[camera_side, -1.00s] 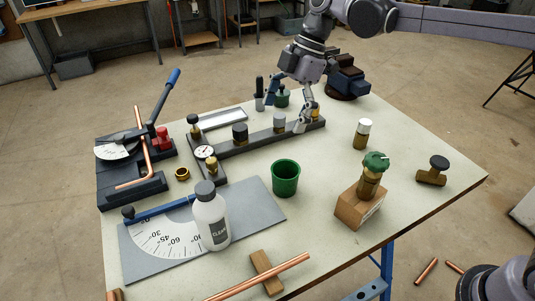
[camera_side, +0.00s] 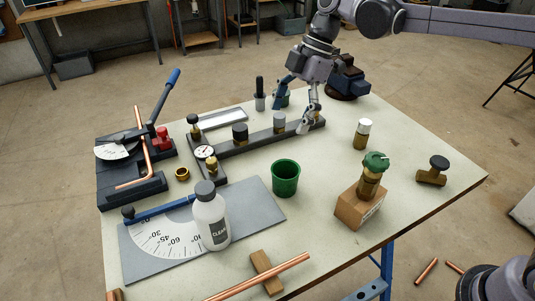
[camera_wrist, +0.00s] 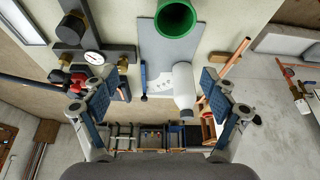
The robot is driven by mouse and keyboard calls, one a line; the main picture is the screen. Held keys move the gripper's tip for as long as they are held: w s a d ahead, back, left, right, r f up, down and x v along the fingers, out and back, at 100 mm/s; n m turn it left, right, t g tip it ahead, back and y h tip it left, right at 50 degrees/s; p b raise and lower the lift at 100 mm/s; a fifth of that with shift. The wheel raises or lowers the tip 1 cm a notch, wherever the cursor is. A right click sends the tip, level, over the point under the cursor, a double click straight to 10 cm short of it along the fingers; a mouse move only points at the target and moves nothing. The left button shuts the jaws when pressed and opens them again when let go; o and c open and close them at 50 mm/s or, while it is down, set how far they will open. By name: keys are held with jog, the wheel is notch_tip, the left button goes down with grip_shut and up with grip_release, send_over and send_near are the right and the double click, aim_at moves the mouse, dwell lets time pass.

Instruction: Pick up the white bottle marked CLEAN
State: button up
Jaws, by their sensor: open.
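The white bottle (camera_side: 211,218) with a dark grey cap stands upright on the grey angle plate at the front left of the table. Its dark label reads CLEAN. In the wrist view the bottle (camera_wrist: 184,86) shows between my fingers, beyond them, with its cap toward me. My gripper (camera_side: 291,118) is open and empty, over the dark manifold bar at the back of the table, well apart from the bottle. In the wrist view both fingers of my gripper (camera_wrist: 158,95) are spread wide.
A green cup (camera_side: 285,178) stands right of the bottle. A wooden block (camera_side: 359,207) with a green-knobbed valve stands farther right. A pipe bender (camera_side: 135,152) is at the left. A copper pipe (camera_side: 262,275) lies on a wood rest in front. The table between cup and block is clear.

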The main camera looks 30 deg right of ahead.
jog(key=shift+a, duration=0.1)
jog(key=m+h, duration=0.4)
jog(key=m, duration=0.4)
send_near(209, 208)
jog(key=shift+w+f, duration=0.9)
jog(key=shift+w, duration=0.05)
jog(key=shift+s+f, duration=0.1)
jog(key=shift+f, duration=5.3)
jog(key=c, duration=1.7)
jog(key=shift+c, duration=0.2)
